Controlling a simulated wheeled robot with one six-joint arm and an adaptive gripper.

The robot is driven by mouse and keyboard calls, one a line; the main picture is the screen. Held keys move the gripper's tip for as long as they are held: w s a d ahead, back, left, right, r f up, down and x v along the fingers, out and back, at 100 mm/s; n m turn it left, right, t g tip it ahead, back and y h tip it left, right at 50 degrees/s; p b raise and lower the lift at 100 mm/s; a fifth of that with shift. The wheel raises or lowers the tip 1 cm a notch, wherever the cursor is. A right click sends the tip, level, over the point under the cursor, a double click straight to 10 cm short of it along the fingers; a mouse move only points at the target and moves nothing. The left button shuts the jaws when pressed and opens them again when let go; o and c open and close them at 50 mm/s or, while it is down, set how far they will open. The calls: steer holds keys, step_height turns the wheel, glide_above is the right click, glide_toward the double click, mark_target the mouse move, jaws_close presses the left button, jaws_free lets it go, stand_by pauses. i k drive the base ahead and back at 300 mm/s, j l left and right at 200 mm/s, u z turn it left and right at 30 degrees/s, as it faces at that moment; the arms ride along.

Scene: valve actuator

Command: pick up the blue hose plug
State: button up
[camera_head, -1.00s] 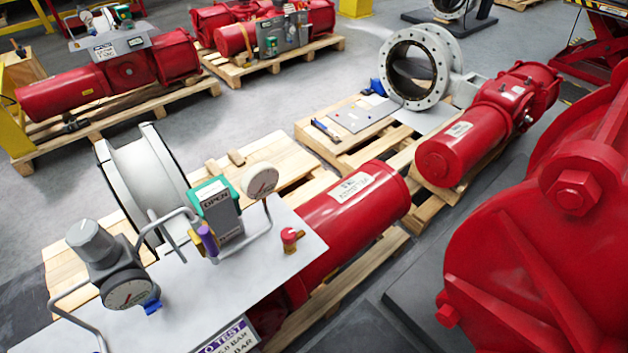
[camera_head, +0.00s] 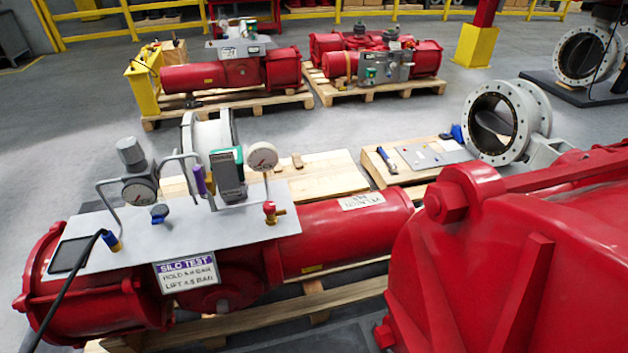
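A black hose (camera_head: 75,280) rises from the lower left onto the grey panel (camera_head: 225,232) of the near red actuator. It ends in a small blue and brass-coloured plug (camera_head: 111,241) at the panel's left side, beside a dark rectangular plate. A separate small blue part (camera_head: 159,212) sits on the panel below the pressure gauge (camera_head: 139,194). I cannot tell for sure which of these two is the blue hose plug; the hose end fits the name best. My gripper is not in view.
Bent grey pipes, a purple-handled part (camera_head: 200,181), a green-edged box (camera_head: 228,175) and a red-and-brass valve (camera_head: 271,212) stand on the panel. A large red housing (camera_head: 520,270) fills the lower right. Grey floor (camera_head: 90,125) is open behind.

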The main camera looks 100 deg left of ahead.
mark_target(109, 237)
steer(key=i+l+z, duration=0.1)
steer(key=i+z, duration=0.15)
steer(key=i, duration=0.15)
steer(key=u, duration=0.45)
steer(key=i+u, duration=0.1)
steer(key=u, duration=0.35)
steer(key=l+u, duration=0.1)
steer(key=u, duration=0.3)
steer(key=i+l+u, duration=0.1)
steer(key=u, duration=0.8)
steer(key=l+u, duration=0.15)
steer(key=u, duration=0.3)
steer(key=l+u, duration=0.15)
steer(key=u, duration=0.25)
steer(key=l+u, duration=0.1)
steer(key=u, duration=0.35)
steer(key=i, duration=0.05)
